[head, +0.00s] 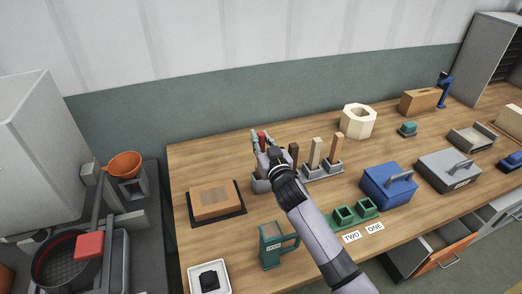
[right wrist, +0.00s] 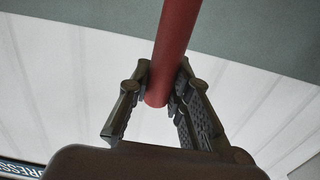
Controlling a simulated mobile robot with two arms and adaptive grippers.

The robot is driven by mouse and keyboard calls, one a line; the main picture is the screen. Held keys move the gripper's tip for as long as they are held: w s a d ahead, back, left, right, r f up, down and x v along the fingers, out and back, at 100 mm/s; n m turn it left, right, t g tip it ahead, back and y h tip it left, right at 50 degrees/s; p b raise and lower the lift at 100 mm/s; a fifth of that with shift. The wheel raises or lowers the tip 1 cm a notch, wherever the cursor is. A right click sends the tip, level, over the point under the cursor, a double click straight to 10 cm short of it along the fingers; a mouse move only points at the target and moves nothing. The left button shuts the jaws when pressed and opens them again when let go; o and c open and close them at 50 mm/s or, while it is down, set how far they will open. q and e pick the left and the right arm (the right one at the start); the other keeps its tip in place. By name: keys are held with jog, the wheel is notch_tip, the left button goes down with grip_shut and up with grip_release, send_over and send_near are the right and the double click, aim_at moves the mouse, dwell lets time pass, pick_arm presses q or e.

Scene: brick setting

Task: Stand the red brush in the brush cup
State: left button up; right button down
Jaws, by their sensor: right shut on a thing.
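My right gripper (head: 263,142) is shut on the red brush (head: 262,135) above the left-middle part of the wooden table. In the right wrist view, the brush's red round handle (right wrist: 174,45) stands between the two fingers (right wrist: 162,85) and runs up out of the picture. The brush's other end is not visible. A cream many-sided pot (head: 346,128) with an opening on top stands at the back of the table, right of the gripper. A green mug-like holder (head: 270,252) with a label stands at the front. I cannot tell which is the brush cup. My left gripper is not in view.
Upright blocks in grey holders (head: 322,171) stand just right of my gripper. A brown block on a dark tray (head: 233,213) lies left. A blue box (head: 383,192) and green double holder (head: 357,221) are right. My right forearm crosses the table's front.

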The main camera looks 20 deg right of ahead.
notch_tip(320, 180, down, 4)
jog(key=shift+r, duration=0.1)
jog(key=shift+f, duration=0.3)
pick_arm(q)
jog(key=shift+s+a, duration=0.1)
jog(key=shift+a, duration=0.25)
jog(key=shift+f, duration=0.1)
pick_arm(e)
jog(key=shift+f, duration=0.1)
jog(key=c, duration=1.5)
grip_release()
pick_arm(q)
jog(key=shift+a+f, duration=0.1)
pick_arm(e)
jog(key=shift+o, duration=0.2)
